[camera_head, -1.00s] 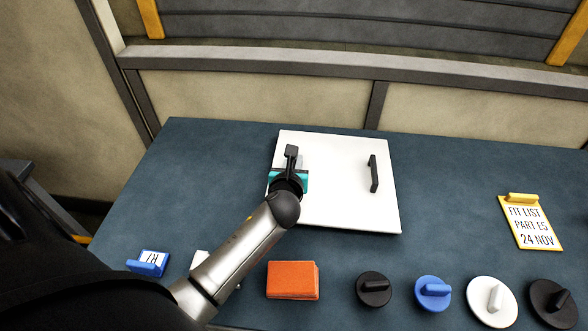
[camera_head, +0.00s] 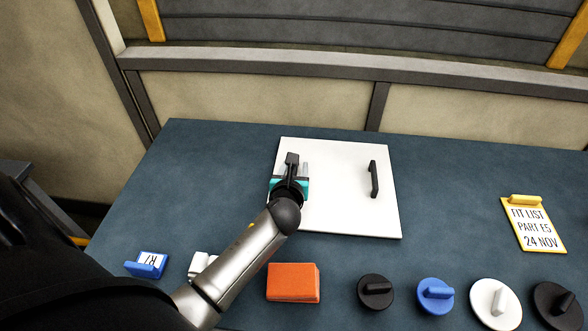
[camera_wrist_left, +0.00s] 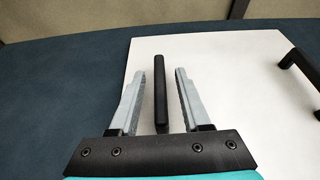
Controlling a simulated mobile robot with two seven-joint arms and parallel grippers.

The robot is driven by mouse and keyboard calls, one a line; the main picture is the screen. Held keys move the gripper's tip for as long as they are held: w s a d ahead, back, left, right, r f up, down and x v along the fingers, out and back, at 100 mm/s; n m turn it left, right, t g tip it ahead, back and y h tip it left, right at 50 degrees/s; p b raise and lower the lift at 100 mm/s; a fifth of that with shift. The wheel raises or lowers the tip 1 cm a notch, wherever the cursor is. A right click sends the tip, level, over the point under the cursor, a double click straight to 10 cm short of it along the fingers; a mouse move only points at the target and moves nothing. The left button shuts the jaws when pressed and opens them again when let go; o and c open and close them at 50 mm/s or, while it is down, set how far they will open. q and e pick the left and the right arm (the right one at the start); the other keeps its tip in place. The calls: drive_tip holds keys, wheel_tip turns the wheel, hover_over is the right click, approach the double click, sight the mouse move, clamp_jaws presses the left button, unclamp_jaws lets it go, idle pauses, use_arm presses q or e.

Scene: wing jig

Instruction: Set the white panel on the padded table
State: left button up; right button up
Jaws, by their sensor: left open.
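The white panel (camera_head: 340,210) lies flat on the dark blue padded table (camera_head: 450,165), near its middle. It has two black bar handles. The right handle (camera_head: 374,179) stands free; it also shows at the right edge of the left wrist view (camera_wrist_left: 300,68). My left gripper (camera_head: 292,170) is over the panel's left side. In the left wrist view my left gripper (camera_wrist_left: 158,75) is open, its fingers on either side of the left handle (camera_wrist_left: 161,95), with a gap on both sides. My right gripper is not in view.
Along the front edge sit a blue tagged block (camera_head: 147,264), a white piece (camera_head: 202,263) partly behind my arm, an orange block (camera_head: 293,282) and several round knobs (camera_head: 376,290). A yellow fit-list card (camera_head: 530,225) lies right.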

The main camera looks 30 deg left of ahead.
use_arm(q)
drive_tip(key=shift+s+d+r, duration=0.2)
drive_tip(key=shift+s+r, duration=0.1)
drive_tip(key=shift+s, duration=0.15)
drive_tip(key=p+v, duration=0.2)
drive_tip(key=v, duration=0.9)
drive_tip(key=shift+f+p, duration=0.1)
drive_tip(key=shift+p, duration=0.3)
